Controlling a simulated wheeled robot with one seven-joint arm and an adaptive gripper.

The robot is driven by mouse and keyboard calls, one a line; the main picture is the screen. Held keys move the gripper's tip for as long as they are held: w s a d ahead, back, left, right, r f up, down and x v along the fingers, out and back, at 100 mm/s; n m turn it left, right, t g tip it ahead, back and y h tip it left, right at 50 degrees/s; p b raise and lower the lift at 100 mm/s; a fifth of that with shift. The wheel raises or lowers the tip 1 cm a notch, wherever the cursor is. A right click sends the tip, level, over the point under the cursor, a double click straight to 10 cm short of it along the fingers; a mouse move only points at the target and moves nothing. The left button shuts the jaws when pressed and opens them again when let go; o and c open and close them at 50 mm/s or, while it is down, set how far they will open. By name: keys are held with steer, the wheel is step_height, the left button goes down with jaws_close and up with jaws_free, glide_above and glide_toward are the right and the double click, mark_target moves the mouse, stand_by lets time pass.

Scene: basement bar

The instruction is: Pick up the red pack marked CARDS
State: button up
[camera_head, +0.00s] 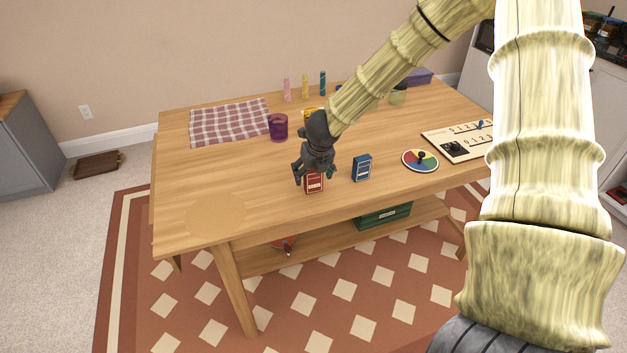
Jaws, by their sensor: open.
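The red pack marked CARDS (314,184) stands upright near the front edge of the wooden table (240,180). My gripper (312,181) is open and points down at the pack, with its dark fingers around or just in front of its upper part. The fingers hide the top of the pack. I cannot tell whether they touch it.
A blue pack (362,168) stands just right of the red one. A colour wheel (420,160) and a number board (460,140) lie further right. A purple cup (278,127) and a checked cloth (229,122) are behind to the left.

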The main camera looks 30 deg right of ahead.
mark_target(312, 177)
steer(key=shift+x, duration=1.7)
steer(key=shift+c, duration=0.2)
steer(key=c, duration=1.1)
steer(key=shift+r, duration=0.1)
